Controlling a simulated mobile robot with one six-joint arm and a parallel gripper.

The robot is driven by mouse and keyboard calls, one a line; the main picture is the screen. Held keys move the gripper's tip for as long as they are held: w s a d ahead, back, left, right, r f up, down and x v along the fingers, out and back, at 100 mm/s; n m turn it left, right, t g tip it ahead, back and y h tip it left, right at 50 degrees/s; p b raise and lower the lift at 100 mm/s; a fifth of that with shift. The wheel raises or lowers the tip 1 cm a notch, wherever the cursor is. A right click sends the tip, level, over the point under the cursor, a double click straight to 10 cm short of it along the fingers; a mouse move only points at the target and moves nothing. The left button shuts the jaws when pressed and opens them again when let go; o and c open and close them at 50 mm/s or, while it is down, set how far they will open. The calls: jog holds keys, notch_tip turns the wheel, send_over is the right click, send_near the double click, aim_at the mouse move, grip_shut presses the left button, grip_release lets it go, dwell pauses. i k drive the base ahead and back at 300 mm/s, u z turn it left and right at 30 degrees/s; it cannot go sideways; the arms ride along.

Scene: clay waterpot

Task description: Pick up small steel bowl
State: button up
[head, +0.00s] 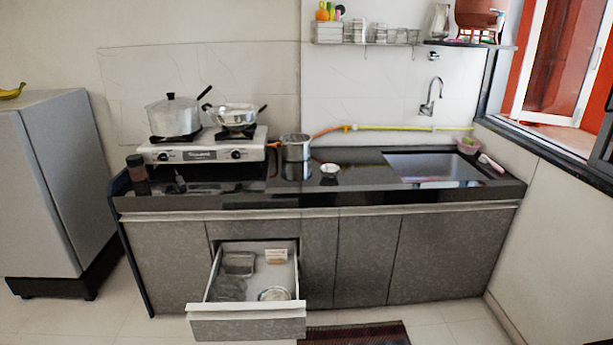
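A small steel bowl (330,170) sits on the black counter (365,183), right of a steel pot (296,147) and left of the sink. It looks upright, with a pale inside, and nothing covers it. A round, shiny steel dish (273,294) also lies in the open drawer (245,322) below; its exact kind is hard to tell. My gripper is not in view.
The drawer sticks out from the cabinets, left of the bowl. A gas stove (203,151) carries two pots. A sink (436,167) is at right, and a clay waterpot (480,16) stands on a shelf. Counter around the bowl is mostly clear. A dark mat (355,335) lies on the floor.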

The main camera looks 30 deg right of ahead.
aim_at(328, 170)
jog(key=u, duration=0.45)
jog(key=i, duration=0.95)
jog(key=u, duration=0.05)
jog(key=k, duration=0.9)
jog(key=z, duration=0.2)
jog(key=i, duration=0.55)
jog(key=u, duration=0.1)
